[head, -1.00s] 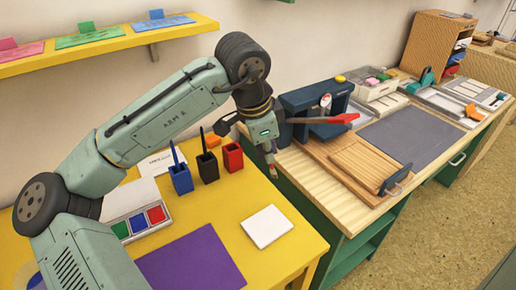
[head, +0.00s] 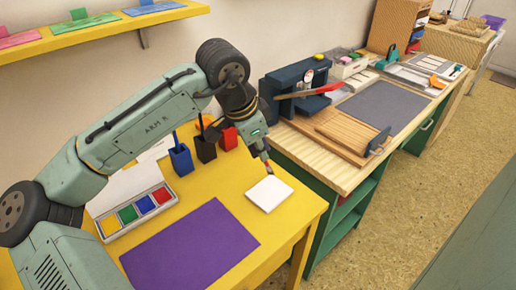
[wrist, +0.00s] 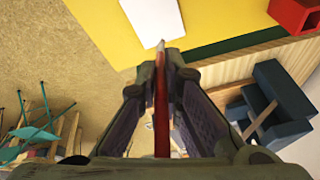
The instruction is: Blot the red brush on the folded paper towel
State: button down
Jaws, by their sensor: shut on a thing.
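The red brush (wrist: 161,110) is held upright between the fingers of my gripper (wrist: 162,75), its pale tip pointing away from the wrist camera. In the head view my gripper (head: 261,152) is shut just behind the folded paper towel (head: 269,194), with a bit of the red brush (head: 267,164) showing below it. The towel is a white square lying flat near the yellow table's right edge. In the wrist view the towel (wrist: 152,17) lies just beyond the tip, which overlaps its near edge. I cannot tell whether they touch.
Blue (head: 181,159), black (head: 206,147) and red (head: 228,137) cups stand behind on the yellow table (head: 282,232). An inkpad tray (head: 138,213) and a purple mat (head: 190,244) lie to the left. A wooden workbench (head: 335,172) stands to the right.

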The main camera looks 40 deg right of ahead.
notch_tip(320, 180, down, 6)
jog(key=b, duration=0.5)
jog(key=shift+r, duration=0.2)
jog(key=shift+f, duration=0.6)
dwell(2.2)
jog(key=shift+r, duration=0.15)
notch_tip(320, 180, up, 7)
jog(key=p, duration=0.6)
jog(key=shift+p, duration=0.3)
